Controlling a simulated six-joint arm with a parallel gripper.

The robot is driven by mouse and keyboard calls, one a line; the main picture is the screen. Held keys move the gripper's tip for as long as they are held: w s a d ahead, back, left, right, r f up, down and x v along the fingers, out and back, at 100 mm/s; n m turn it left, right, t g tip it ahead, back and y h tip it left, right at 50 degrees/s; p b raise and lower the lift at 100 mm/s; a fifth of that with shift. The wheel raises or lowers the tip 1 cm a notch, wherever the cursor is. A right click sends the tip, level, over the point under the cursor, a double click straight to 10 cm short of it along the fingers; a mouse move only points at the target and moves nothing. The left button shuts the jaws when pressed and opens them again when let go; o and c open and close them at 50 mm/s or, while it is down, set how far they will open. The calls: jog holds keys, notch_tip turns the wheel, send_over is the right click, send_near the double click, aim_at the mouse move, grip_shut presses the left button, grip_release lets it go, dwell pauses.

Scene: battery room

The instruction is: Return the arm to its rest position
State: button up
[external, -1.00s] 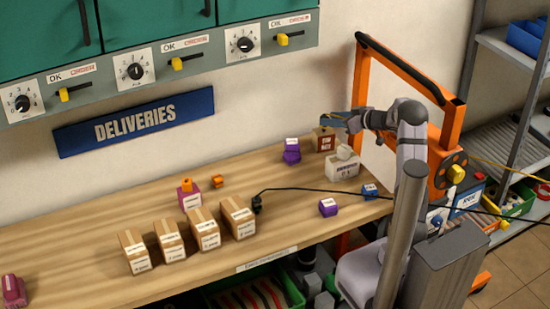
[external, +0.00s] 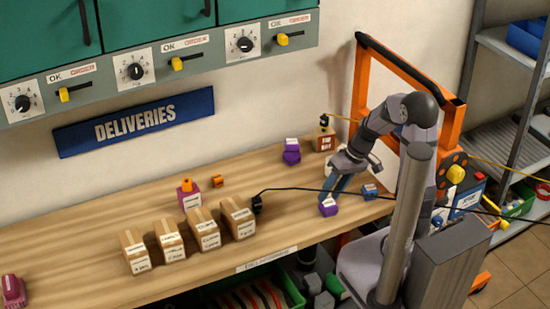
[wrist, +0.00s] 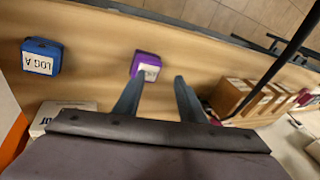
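My gripper (external: 335,190) is low over the right end of the bench in the external view, with its fingers pointing down and toward the front. A purple block (external: 328,210) with a white label lies close below the fingertips. In the wrist view the two fingers of my gripper (wrist: 156,92) stand apart with nothing between them, and the purple block (wrist: 147,64) lies just beyond them. Whether they touch it I cannot tell. My arm is bent over the bench and partly hides the white box there.
A blue block (external: 370,191) lies right of the gripper. Behind stand a brown box (external: 324,141) with a black plug on top and another purple block (external: 291,152). Several cartons (external: 203,231) stand left. A black cable (external: 310,190) crosses near the gripper. An orange frame (external: 455,120) stands right.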

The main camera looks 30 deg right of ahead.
jog(key=s+d+f+m+g+h, duration=0.1)
jog(key=s+d+f+h, duration=0.1)
jog(key=s, duration=0.8)
jog(key=shift+d+f+g+h+b, duration=0.3)
jog(key=shift+d+g+h+b, duration=0.25)
jog(key=shift+h, duration=0.55)
